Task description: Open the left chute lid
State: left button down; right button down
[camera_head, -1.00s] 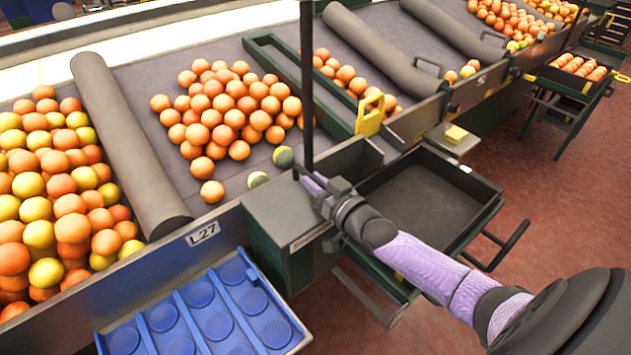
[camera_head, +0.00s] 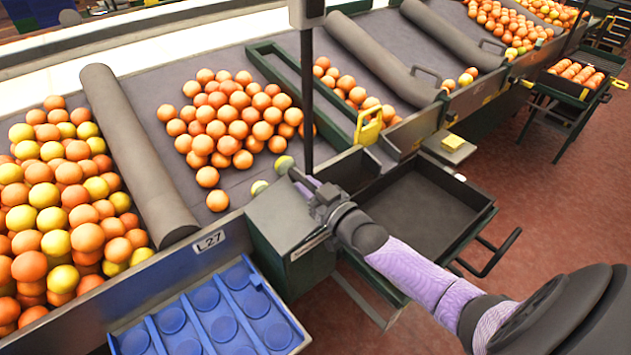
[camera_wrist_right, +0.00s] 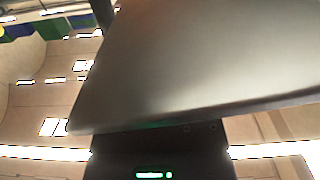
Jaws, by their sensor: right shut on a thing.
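The left chute lid (camera_head: 283,222) is the grey top of the box beside the L27 label, at the belt's near edge. My right gripper (camera_head: 297,176) is at the lid's far edge, by the dark post, and is shut on the lid. My arm hides the lid's right side and most of the grip. In the right wrist view the lid (camera_wrist_right: 200,60) is a large smooth grey plate filling the upper right, slanted across the picture. I cannot tell exactly how far it is raised. My left gripper is not in view.
A dark empty tray (camera_head: 415,215) stands right of the box. Blue cupped trays (camera_head: 205,310) lie at the front. Oranges (camera_head: 235,115) rest on the grey belt behind. A dark vertical post (camera_head: 307,100) rises close to my gripper. A yellow handle (camera_head: 368,127) is further right.

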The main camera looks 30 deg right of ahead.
aim_at(290, 217)
jog(key=a+r+n+p, duration=0.2)
jog(key=a+n+p, duration=0.1)
jog(key=a+n, duration=0.4)
jog(key=s+a+r+n+p, duration=0.1)
jog(key=a+r+n+p, duration=0.2)
jog(key=a+n, duration=0.4)
jog(key=shift+s+a+n+p, duration=0.2)
jog(key=shift+a+n+p, duration=0.1)
jog(key=shift+a+p, duration=0.35)
jog(key=shift+a, duration=0.15)
jog(key=c, duration=0.6)
grip_release()
jog(key=shift+r, duration=0.1)
jog(key=shift+r, duration=0.1)
